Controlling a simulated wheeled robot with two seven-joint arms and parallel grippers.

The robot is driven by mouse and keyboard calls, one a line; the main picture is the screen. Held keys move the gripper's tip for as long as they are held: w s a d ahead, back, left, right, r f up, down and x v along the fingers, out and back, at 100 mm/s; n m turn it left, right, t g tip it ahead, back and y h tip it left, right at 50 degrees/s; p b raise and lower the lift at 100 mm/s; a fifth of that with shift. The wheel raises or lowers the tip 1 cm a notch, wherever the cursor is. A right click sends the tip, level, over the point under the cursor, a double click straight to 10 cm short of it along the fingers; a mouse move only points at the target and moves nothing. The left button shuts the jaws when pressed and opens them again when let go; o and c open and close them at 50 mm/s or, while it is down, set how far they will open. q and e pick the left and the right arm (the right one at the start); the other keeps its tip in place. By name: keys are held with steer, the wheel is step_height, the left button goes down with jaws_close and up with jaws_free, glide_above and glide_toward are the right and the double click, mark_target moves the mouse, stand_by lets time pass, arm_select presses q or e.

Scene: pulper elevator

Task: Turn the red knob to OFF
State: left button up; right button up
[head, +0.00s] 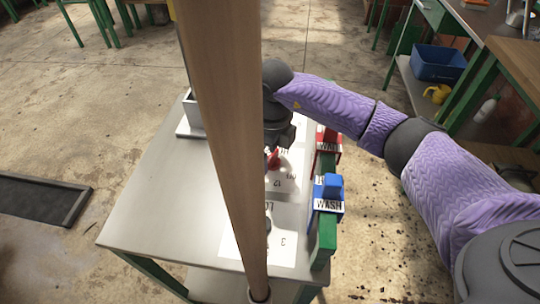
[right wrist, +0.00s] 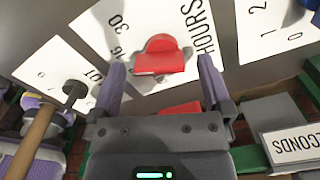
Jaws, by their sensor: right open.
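The red knob (right wrist: 160,56) sits on a white dial plate marked HOURS, with numbers such as 30 beside it. No OFF mark is readable, so I cannot tell its setting. In the head view the red knob (head: 273,159) shows just below my right gripper (head: 279,138). In the right wrist view my right gripper (right wrist: 162,66) is open, with its purple fingers on either side of the knob and gaps visible. Whether either finger touches it is unclear. My left gripper is not in view.
A thick wooden pole (head: 222,120) crosses in front of the metal table (head: 150,205). A red WASH block (head: 328,143) and a blue WASH block (head: 328,198) stand along its right edge. In the right wrist view a black knob (right wrist: 74,90) is on the left dial.

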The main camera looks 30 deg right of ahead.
steer(key=shift+f, duration=0.15)
steer(key=c, duration=1.2)
steer(key=shift+c, duration=0.2)
steer(key=n, duration=0.7)
steer(key=shift+n, duration=0.3)
steer(key=n, duration=0.4)
steer(key=shift+d, duration=0.1)
steer(key=shift+n+b, duration=0.35)
steer(key=shift+n, duration=1.75)
